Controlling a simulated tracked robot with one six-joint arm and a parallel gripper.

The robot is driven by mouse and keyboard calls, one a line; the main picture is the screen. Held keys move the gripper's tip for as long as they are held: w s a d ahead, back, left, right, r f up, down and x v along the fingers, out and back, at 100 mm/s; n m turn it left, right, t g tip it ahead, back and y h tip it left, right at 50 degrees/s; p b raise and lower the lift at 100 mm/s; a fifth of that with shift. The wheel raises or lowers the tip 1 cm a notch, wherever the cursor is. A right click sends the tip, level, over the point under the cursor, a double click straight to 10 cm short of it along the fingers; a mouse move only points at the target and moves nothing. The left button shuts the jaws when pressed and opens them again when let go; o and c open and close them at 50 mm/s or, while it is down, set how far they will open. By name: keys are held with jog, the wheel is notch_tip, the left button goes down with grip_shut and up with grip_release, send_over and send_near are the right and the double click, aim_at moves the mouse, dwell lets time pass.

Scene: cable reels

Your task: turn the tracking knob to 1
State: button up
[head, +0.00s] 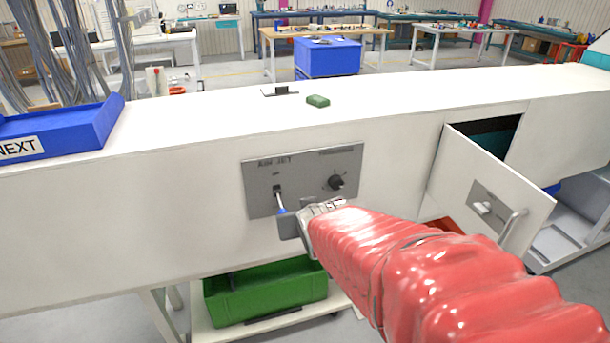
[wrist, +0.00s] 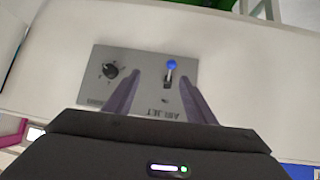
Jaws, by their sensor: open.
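The tracking knob (head: 336,183) is a dark round knob on the right half of a grey panel (head: 308,163) on the front of the white bench. The setting it points to is too small to read. In the wrist view the picture is turned over, and the knob (wrist: 110,71) is at the left of the panel (wrist: 145,98). A blue-tipped toggle lever (head: 281,208) marked AIR JET is on the panel's left half; its blue tip also shows in the wrist view (wrist: 172,64). My gripper (head: 287,222) is open, its fingers (wrist: 160,85) on either side of the lever, apart from the knob.
A cabinet door (head: 492,190) with a handle hangs open to the right of the panel. A green crate (head: 265,292) sits below. On the bench top (head: 200,115) are a blue NEXT tray (head: 62,130) and a small green block (head: 318,101).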

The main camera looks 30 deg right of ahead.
aim_at(338, 185)
jog(key=w+d+f+m+t+h, duration=0.1)
jog(key=w+d+f+m+t, duration=0.2)
jog(key=d, duration=0.8)
jog(key=s+d+f+m+t, duration=0.2)
jog(key=s+d+f+t, duration=0.1)
jog(key=s+d+t, duration=0.2)
jog(key=shift+s+d+f, duration=0.3)
jog(key=shift+s+f, duration=0.05)
jog(key=shift+w, duration=0.1)
jog(key=x, duration=1.3)
jog(key=shift+w+d, duration=0.1)
jog(key=shift+w, duration=0.15)
jog(key=c, duration=1)
